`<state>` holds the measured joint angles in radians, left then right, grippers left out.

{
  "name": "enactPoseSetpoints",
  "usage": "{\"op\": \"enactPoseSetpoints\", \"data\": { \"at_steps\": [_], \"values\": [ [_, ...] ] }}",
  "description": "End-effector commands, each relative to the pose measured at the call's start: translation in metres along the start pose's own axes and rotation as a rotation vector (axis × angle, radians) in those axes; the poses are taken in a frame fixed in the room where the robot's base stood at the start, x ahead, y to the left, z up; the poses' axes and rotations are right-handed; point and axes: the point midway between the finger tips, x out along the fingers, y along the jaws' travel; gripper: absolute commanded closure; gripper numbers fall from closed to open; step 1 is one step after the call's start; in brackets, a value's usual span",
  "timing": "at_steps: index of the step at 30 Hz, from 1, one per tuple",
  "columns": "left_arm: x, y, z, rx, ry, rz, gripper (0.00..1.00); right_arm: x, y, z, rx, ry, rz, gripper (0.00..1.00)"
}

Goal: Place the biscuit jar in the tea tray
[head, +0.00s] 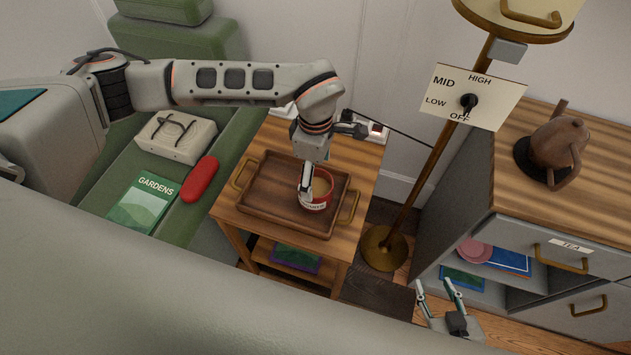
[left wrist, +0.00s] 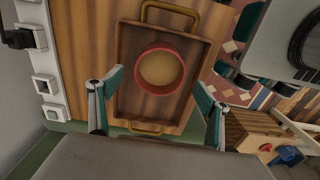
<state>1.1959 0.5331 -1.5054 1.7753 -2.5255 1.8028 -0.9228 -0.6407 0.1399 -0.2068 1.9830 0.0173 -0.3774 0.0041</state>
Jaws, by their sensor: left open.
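The biscuit jar (head: 318,196) is red with a pale label and stands upright inside the brown wooden tea tray (head: 262,212), towards its right end. In the left wrist view the jar (left wrist: 163,72) shows from above as a red ring with a tan top, inside the tray (left wrist: 127,45). My left gripper (head: 306,192) is over the jar and partly hides it. In the left wrist view its fingers (left wrist: 155,108) are spread apart, with nothing held between them. My right gripper (head: 438,290) is low at the right, its fingers apart and empty.
The tray lies on a small wooden table (head: 352,160). A green seat to the left bears a book (head: 143,205), a red case (head: 199,180) and a pale box (head: 177,138). A brass lamp stand (head: 415,180) and a drawer cabinet (head: 540,220) with a teapot (head: 558,148) stand right.

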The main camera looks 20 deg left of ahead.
Motion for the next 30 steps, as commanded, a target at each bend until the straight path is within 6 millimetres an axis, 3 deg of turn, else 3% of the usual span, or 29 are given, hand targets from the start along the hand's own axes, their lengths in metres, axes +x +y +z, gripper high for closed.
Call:
{"op": "enactPoseSetpoints", "data": {
  "at_steps": [3,10,30],
  "values": [
    [-0.026,0.002,0.0,0.001,0.0,0.005,0.23,-0.002,-0.002,0.0,0.003,-0.003,-0.004,0.6],
    [-0.054,0.0,0.0,0.0,0.001,0.001,0.23,-0.003,-0.002,-0.002,0.006,0.0,-0.005,0.6],
    [-0.06,0.0,0.0,0.0,0.0,-0.001,0.23,-0.002,-0.001,-0.003,0.004,0.0,-0.003,0.6]
  ]
}}
